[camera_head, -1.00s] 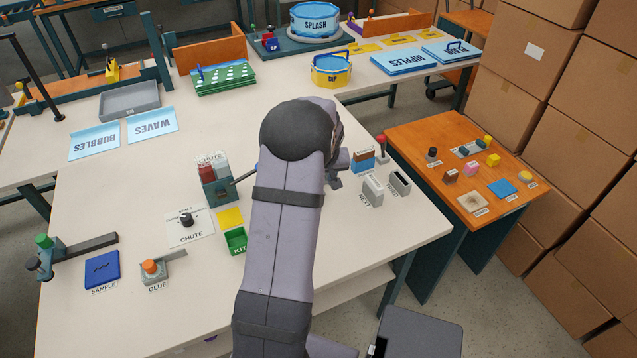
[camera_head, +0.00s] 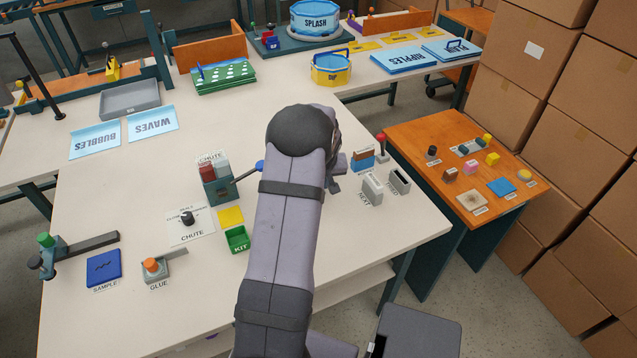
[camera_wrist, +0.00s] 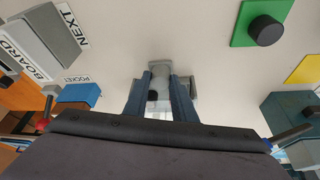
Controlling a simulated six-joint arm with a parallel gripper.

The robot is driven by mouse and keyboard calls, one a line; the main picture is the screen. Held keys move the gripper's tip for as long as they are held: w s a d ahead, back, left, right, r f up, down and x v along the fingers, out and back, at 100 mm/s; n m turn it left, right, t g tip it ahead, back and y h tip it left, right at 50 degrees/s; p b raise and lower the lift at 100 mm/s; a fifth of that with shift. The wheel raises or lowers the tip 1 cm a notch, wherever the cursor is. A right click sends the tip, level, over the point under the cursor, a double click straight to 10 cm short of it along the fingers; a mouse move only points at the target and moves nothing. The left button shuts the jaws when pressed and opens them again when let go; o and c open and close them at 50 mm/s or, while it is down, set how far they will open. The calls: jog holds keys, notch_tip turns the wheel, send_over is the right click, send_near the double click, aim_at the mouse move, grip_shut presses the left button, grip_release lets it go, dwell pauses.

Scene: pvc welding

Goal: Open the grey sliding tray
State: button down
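A shallow grey tray (camera_head: 130,113) lies at the back left of the table in the head view, apart from my arm. Whether it is the sliding one does not show. In the wrist view, the two dark fingers of my gripper (camera_wrist: 160,92) stand apart. A small grey piece (camera_wrist: 159,67) shows at their tips, with something pale between them. I cannot tell whether the fingers touch it.
Grey NEXT box (camera_head: 372,188) and a red-knobbed lever (camera_head: 381,148) stand right of my arm. A CHUTE block (camera_head: 217,180) and green KIT box (camera_head: 237,239) stand left. A green plate with a black knob (camera_wrist: 265,29) shows in the wrist view. The left-middle table is fairly clear.

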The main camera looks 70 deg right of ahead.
jog(key=shift+s+a+f+b, duration=0.1)
jog(key=shift+s+a+b, duration=0.15)
jog(key=shift+s+b, duration=0.15)
jog(key=s+a+b, duration=0.4)
jog(key=shift+s+a+b, duration=0.35)
jog(key=shift+s+a, duration=0.45)
jog(key=shift+a, duration=0.05)
jog(key=c, duration=1.5)
grip_release()
jog(key=shift+o, duration=0.2)
jog(key=shift+r, duration=0.25)
jog(key=v, duration=0.7)
jog(key=shift+b, duration=0.4)
